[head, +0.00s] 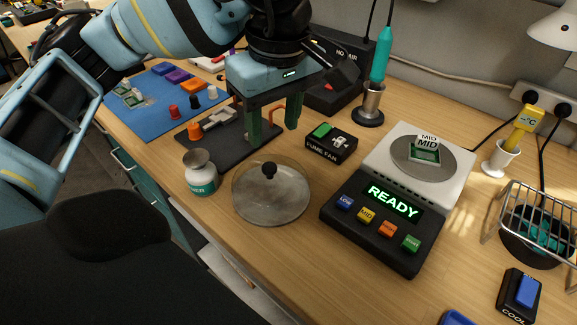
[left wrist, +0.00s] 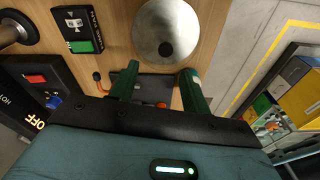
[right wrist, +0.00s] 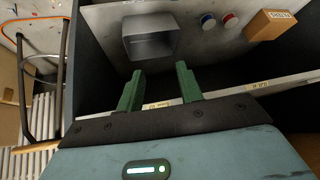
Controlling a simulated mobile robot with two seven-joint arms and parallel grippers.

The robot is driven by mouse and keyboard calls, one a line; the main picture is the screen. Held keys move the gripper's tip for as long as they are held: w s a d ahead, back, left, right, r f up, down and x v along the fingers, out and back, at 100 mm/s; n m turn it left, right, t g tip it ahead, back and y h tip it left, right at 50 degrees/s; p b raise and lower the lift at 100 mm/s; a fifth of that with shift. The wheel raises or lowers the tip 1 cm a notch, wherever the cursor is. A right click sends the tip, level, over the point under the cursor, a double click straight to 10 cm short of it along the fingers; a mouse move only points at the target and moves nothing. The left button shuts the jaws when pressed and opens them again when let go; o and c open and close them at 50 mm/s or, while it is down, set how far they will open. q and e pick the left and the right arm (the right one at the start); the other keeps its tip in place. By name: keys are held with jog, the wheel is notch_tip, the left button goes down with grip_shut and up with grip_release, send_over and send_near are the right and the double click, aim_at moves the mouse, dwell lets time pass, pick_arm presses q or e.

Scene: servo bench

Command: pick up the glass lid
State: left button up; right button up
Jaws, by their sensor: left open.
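The round glass lid (head: 285,196) lies flat on the wooden bench, clear with a dark knob (head: 269,170) at its centre. My left gripper (head: 272,138) points down above the bench, just behind the lid in the head view. Its green fingers are apart and nothing is between them. In the left wrist view the lid (left wrist: 152,28) shows beyond the fingertips of my left gripper (left wrist: 161,70), apart from them. My right gripper (right wrist: 157,74) shows only in its own wrist view, with its fingers apart and empty, away from the lid.
A white labelled jar (head: 201,178) stands close left of the lid. A hotplate reading READY (head: 395,201) is to its right, and a fume fan switch box (head: 331,144) behind right. A dark tray (head: 222,140) lies behind. Bare bench lies in front.

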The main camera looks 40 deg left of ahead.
aim_at(269, 166)
pick_arm(q)
jog(key=shift+s, duration=0.1)
jog(key=shift+s+a+f, duration=0.1)
jog(key=shift+f, duration=0.75)
jog(key=shift+f+b, duration=0.3)
jog(key=shift+f, duration=0.55)
jog(key=f, duration=0.1)
jog(key=f+b, duration=0.1)
jog(key=f, duration=0.1)
jog(key=shift+s+a+f, duration=0.2)
jog(key=shift+f, duration=0.45)
pick_arm(e)
jog(key=shift+s+f, duration=0.55)
jog(key=shift+f, duration=0.35)
